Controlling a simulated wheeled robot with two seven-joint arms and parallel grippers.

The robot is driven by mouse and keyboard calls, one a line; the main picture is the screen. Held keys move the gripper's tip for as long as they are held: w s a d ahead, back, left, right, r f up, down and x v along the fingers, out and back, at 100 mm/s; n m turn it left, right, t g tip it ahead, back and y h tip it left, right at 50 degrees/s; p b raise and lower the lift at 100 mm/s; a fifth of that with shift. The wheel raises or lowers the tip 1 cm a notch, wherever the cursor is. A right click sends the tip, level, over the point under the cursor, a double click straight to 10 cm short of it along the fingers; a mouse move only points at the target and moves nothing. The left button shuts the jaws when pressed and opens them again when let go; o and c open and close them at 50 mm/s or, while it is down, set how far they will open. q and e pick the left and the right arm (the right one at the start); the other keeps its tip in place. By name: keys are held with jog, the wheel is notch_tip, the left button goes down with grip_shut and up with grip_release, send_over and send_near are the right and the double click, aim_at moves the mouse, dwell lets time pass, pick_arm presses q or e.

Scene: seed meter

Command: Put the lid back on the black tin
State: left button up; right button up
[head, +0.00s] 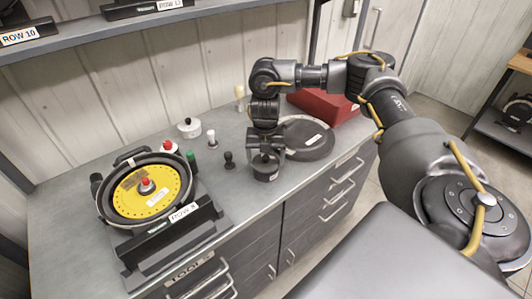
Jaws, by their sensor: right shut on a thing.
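The black tin (266,174) is a short dark cylinder with a pale label, upright on the grey bench near its front edge. My right gripper (265,156) points straight down over the tin's top and is shut on the lid, which is mostly hidden between and under the fingers. The lid is at the top of the tin; I cannot tell whether it is seated or slightly above the rim. My left gripper is not in view.
A seed meter with a yellow disc (161,198) stands at left. A large dark round cover (318,145) and a red box (322,106) lie behind right of the tin. A white lidded tin (189,129), white-topped peg (212,141) and black peg (229,161) stand to the left.

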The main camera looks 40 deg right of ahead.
jog(key=shift+f+p, duration=0.1)
jog(key=shift+p, duration=0.25)
dwell(0.7)
dwell(0.4)
jog(key=o, duration=0.9)
notch_tip(320, 180, up, 7)
jog(key=p, duration=0.8)
grip_shut()
dwell(0.6)
